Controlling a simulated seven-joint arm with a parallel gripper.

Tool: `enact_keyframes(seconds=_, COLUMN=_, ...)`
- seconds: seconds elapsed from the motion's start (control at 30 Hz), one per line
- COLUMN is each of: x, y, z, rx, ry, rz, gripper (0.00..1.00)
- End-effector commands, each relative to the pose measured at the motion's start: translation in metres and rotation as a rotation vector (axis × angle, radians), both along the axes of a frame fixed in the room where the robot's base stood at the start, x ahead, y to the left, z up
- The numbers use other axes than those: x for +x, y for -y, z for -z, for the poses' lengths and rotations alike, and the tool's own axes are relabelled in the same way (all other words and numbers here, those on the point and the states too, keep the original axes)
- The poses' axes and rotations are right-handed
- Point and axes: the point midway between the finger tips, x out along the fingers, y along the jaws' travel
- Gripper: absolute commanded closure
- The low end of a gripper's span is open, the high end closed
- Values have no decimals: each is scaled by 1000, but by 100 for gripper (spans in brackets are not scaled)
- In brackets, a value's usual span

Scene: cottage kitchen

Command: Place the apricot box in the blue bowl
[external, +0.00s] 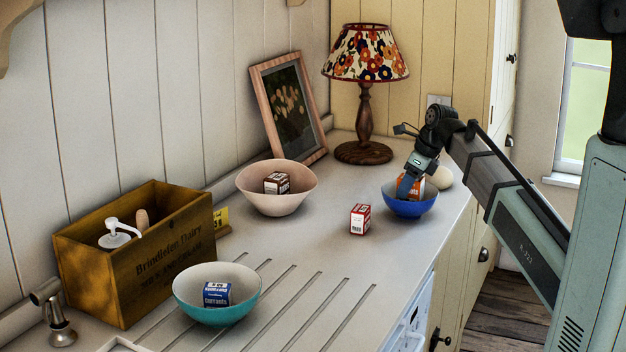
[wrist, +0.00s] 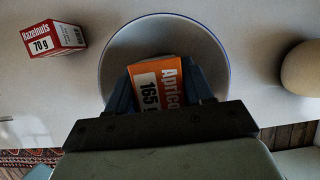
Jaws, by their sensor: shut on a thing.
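The orange apricot box (wrist: 168,88) is between the fingers of my gripper (wrist: 167,92), and its label shows in the wrist view. In the external view, the apricot box (external: 417,186) shows just above and inside the rim of the blue bowl (external: 410,207). My gripper (external: 407,187) reaches down into the bowl and is shut on the box. In the wrist view the bowl (wrist: 115,55) surrounds the box on its visible sides. I cannot tell whether the box touches the bowl's bottom.
A red hazelnuts box (external: 360,219) stands left of the blue bowl. A round cream object (external: 441,177) is just behind it. A pink bowl (external: 252,190) and a teal bowl (external: 190,300) each hold a box. A lamp (external: 364,110) and wooden crate (external: 160,260) stand on the counter.

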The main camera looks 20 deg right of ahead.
Motion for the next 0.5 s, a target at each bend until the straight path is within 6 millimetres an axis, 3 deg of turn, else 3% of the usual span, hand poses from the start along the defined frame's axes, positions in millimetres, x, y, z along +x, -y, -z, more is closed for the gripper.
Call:
enact_keyframes(seconds=0.37, x=0, y=0, z=5, rx=0, ry=0, rz=0, gripper=85)
enact_keyframes(seconds=0.4, x=0, y=0, z=5, rx=0, ry=0, rz=0, gripper=45)
enact_keyframes(seconds=0.5, x=0, y=0, z=5, rx=0, ry=0, rz=0, gripper=35)
